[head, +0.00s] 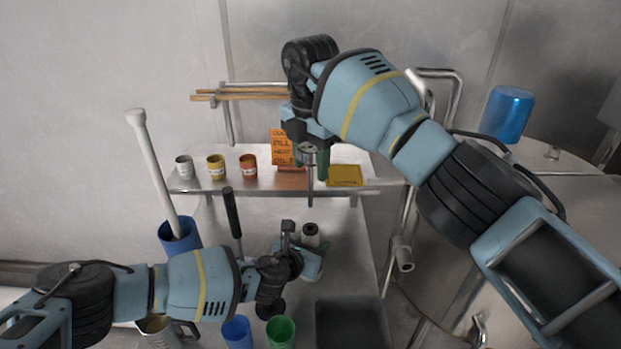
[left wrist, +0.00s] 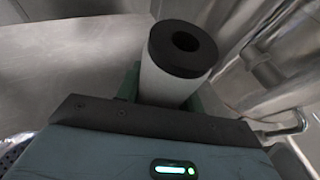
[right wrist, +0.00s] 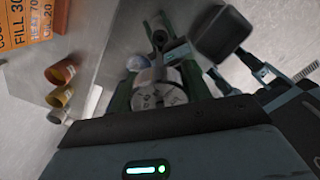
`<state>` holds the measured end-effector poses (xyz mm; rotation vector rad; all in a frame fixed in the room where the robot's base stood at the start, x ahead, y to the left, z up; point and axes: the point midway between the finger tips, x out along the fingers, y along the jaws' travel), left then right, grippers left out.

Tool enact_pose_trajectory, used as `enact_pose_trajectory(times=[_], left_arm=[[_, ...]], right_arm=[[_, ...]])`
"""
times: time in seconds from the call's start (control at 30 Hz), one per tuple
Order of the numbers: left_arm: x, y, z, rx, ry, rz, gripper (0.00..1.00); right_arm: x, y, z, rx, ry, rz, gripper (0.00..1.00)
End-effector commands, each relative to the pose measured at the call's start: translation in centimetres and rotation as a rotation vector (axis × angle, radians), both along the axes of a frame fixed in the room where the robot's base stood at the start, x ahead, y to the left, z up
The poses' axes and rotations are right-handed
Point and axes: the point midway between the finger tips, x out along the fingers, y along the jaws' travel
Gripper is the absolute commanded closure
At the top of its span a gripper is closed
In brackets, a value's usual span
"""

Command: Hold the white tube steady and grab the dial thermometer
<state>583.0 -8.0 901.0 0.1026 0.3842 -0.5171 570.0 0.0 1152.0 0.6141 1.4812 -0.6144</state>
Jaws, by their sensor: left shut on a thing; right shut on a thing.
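The white tube (head: 311,240) has a black ring-shaped cap and stands over the lower table. My left gripper (head: 306,248) is shut around it. In the left wrist view the white tube (left wrist: 165,82) rises between the green fingers, its cap open in the middle. The dial thermometer (head: 310,190) hangs with its thin metal stem pointing down. My right gripper (head: 311,163) is shut on its round head, above and apart from the tube. In the right wrist view the dial thermometer (right wrist: 158,95) shows its pale face between the fingers.
The shelf (head: 230,183) behind holds small cups (head: 216,168), an orange sign (head: 281,147) and a yellow pad (head: 345,175). A blue bin (head: 178,236) with a long white rod stands left. Blue (head: 237,331) and green cups (head: 280,331) and a dark tray (head: 350,325) are in front.

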Motion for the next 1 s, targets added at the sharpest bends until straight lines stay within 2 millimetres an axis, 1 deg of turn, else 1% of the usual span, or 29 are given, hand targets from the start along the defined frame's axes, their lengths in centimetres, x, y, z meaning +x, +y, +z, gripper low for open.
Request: enact_pose_trajectory(times=[0.1,0.37,0.4,0.57,0.6,0.87,1.0], left_arm=[[0.04,0.05,0.0,0.0,0.0,0.001,0.95],[0.04,0.06,0.0,0.0,0.0,0.001,0.95],[0.04,0.06,0.0,0.0,0.0,0.001,0.6],[0.04,0.05,0.01,0.0,0.0,0.001,0.39],[0.03,0.05,0.01,0.0,0.0,0.001,0.37],[-0.01,0.05,0.03,0.0,0.0,0.001,0.37],[-0.43,0.36,0.23,0.0,0.0,0.0,0.37]], right_arm=[[-0.01,0.03,0.58,0.0,0.0,0.0,0.77],[-0.02,0.04,0.66,0.001,0.001,0.001,0.77],[-0.02,0.04,0.65,0.001,0.001,0.001,0.77],[-0.02,0.04,0.64,0.001,0.001,0.001,0.77],[-0.02,0.04,0.64,0.001,0.001,0.001,0.77],[-0.02,0.04,0.64,0.001,0.001,0.001,0.77],[-0.01,0.03,0.63,0.001,0.001,0.0,0.77]])
